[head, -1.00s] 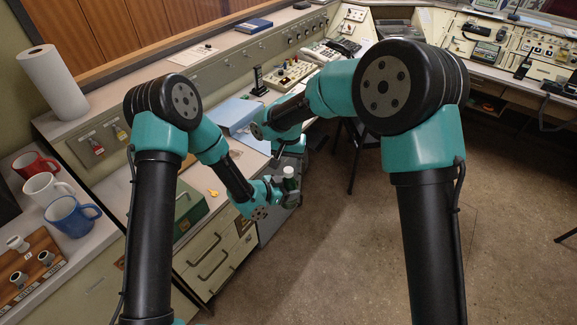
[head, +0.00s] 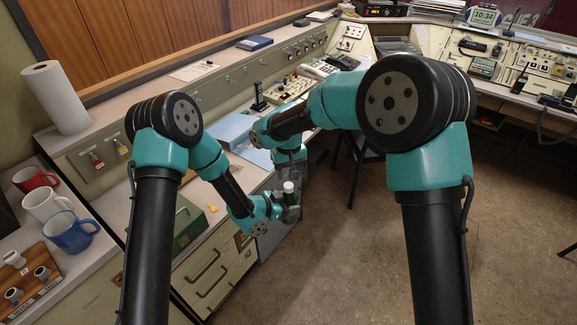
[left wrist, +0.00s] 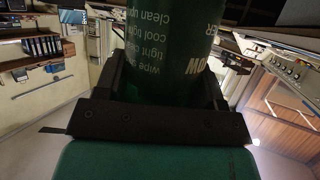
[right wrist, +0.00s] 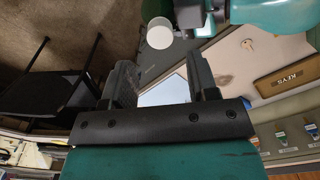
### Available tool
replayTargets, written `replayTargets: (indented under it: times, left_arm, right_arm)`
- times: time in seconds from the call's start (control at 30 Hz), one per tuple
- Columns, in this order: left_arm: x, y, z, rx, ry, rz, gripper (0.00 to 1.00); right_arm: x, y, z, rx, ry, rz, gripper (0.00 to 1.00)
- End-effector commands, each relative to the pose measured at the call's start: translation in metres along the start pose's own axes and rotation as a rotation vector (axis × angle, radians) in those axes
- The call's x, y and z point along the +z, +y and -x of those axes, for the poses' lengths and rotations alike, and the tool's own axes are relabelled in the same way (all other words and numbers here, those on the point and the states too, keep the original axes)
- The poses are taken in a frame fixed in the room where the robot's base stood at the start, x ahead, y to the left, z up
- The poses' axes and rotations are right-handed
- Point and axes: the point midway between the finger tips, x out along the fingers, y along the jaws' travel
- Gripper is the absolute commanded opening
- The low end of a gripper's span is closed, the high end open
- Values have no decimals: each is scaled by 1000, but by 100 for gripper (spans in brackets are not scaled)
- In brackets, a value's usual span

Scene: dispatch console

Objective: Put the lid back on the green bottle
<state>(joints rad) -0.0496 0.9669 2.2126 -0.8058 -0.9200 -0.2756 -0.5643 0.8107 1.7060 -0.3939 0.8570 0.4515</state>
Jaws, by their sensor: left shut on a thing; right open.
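The green bottle (head: 291,214) is upright in my left gripper (head: 284,210), held in the air beyond the drawer unit. In the left wrist view, the jaws are shut around the bottle (left wrist: 165,60), and its printed label appears upside down. A white round top, apparently the lid (head: 289,187), shows on the bottle; its seating cannot be told. The right wrist view shows this white disc (right wrist: 160,33) just past the fingertips. My right gripper (right wrist: 163,82) is open and empty, just above the bottle top. In the head view the right gripper (head: 290,157) is partly merged with the background.
A green box (head: 189,224) stands on the desk left of the left gripper. A blue folder (head: 232,128) lies behind it on the desk. Mugs (head: 48,204) and a paper roll (head: 56,97) are far left. Open floor (head: 330,260) lies to the right.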

Motion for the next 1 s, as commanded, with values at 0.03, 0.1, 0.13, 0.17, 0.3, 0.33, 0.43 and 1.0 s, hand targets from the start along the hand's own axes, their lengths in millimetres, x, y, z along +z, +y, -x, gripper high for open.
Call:
replayTargets:
  times: [0.03, 0.1, 0.13, 0.17, 0.3, 0.33, 0.43, 1.0]
  left_arm:
    - [0, 0, 0, 0, 0, 0, 0]
    - [0, 0, 0, 0, 0, 0, 0]
    - [0, 0, 0, 0, 0, 0, 0]
    - [0, 0, 0, 0, 0, 0, 0]
    - [0, 0, 0, 0, 0, 0, 0]
    - [0, 0, 0, 0, 0, 0, 0]
    - [0, 0, 0, 0, 0, 0, 0]
    - [0, 0, 0, 0, 0, 0, 0]
  right_arm:
    - [0, 0, 3, 0, 1, 62, 54]
    - [0, 0, 6, 0, 2, 156, 54]
    - [0, 0, 7, 0, 2, 197, 54]
    - [0, 0, 8, 0, 2, 236, 54]
    - [0, 0, 14, 0, 2, 416, 54]
    - [0, 0, 15, 0, 1, 449, 54]
    - [0, 0, 17, 0, 0, 541, 54]
    - [0, 0, 18, 0, 0, 623, 54]
